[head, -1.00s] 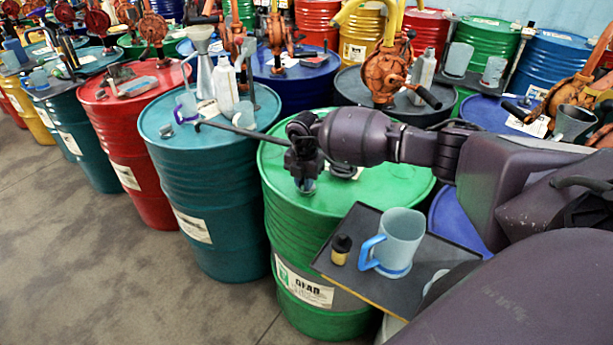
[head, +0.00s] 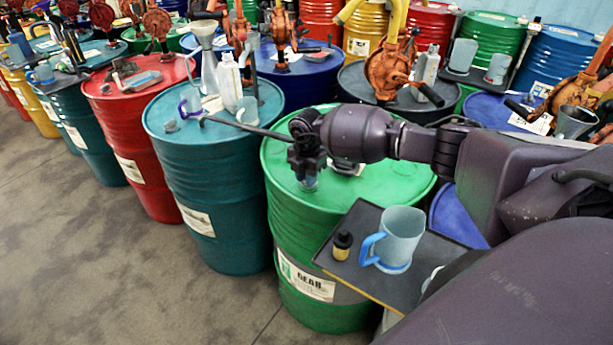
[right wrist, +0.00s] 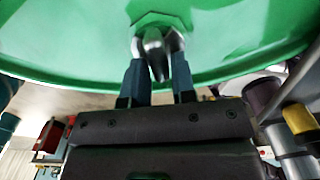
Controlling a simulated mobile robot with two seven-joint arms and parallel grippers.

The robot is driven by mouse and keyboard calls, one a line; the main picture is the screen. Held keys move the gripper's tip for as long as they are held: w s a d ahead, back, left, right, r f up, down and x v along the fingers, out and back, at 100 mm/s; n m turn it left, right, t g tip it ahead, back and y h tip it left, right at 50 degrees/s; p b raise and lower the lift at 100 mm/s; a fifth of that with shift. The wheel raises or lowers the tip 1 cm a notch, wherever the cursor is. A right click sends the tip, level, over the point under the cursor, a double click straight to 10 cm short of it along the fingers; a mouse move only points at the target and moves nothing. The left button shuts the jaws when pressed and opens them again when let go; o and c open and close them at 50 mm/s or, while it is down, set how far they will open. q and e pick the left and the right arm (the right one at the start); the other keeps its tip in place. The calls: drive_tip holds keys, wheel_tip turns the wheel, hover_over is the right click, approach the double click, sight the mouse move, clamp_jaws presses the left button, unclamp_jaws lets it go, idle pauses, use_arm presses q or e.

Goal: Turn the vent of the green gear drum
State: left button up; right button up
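The green gear drum (head: 300,240) stands in the middle of the head view, with a "GEAR" label on its side. My right gripper (head: 310,180) points down over the front of its lid. The vent, a metal hex fitting with a short lever, is mostly hidden there. In the right wrist view the vent (right wrist: 154,45) sits on the green lid. My right gripper (right wrist: 160,80) has its two dark fingers close on either side of the lever, appearing shut on it. My left gripper is not in view.
A dark side shelf (head: 360,225) at the drum's front right carries a pale blue-handled jug (head: 402,235) and a small black-capped bottle (head: 342,245). A teal drum (head: 205,190) with a funnel and bottles stands to the left. A dark rod (head: 245,128) reaches between the two lids.

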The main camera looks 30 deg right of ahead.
drive_tip(key=shift+o, duration=1.4)
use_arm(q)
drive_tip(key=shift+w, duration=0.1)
use_arm(e)
drive_tip(key=shift+r, duration=0.4)
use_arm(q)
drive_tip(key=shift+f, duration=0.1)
use_arm(e)
wheel_tip(320, 180, up, 10)
